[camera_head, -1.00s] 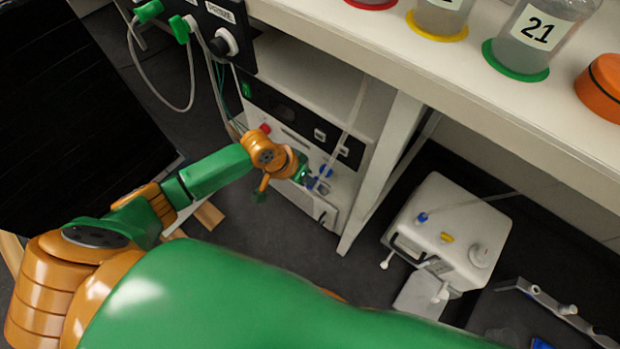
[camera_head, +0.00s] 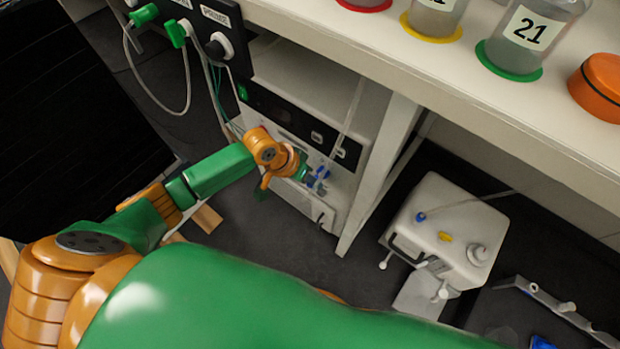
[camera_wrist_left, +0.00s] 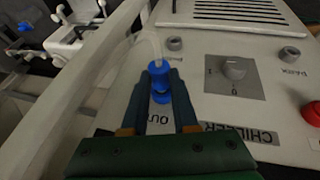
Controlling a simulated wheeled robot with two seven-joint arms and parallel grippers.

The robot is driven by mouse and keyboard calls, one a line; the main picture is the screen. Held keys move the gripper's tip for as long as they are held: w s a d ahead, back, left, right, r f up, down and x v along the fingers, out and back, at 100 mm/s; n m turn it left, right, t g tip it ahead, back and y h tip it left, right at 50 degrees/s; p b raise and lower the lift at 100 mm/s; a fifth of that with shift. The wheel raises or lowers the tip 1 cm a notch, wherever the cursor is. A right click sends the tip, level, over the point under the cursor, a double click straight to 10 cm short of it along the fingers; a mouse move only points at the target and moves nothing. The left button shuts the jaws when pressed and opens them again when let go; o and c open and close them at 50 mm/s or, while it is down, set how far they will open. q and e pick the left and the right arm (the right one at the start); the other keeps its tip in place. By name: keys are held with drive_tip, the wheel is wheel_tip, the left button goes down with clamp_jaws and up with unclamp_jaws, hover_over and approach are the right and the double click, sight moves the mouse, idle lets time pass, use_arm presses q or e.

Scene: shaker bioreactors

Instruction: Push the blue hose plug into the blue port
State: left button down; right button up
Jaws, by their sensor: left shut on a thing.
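My left gripper (camera_wrist_left: 160,75) is shut on the blue hose plug (camera_wrist_left: 158,68), with a pale hose rising from it, in the left wrist view. A second blue piece (camera_wrist_left: 161,97), apparently the blue port, shows just below the plug between the fingers, over the partly hidden OUT label. I cannot tell whether plug and port touch or how deep the plug sits. In the head view my left gripper (camera_head: 303,173) is at the chiller front (camera_head: 338,190), beside small blue parts (camera_head: 322,173). My right gripper is not in view.
The chiller panel carries a knob (camera_wrist_left: 233,69), a red button (camera_wrist_left: 312,113) and grey ports (camera_wrist_left: 290,53). A bench edge (camera_head: 400,75) overhangs the chiller, and a bench leg (camera_head: 372,185) stands to its right. A white device (camera_head: 450,230) stands farther right.

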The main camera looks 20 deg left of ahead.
use_arm(q)
drive_tip(key=shift+w+d, duration=0.15)
drive_tip(key=shift+w, duration=0.4)
idle(0.5)
drive_tip(key=c, duration=0.6)
unclamp_jaws()
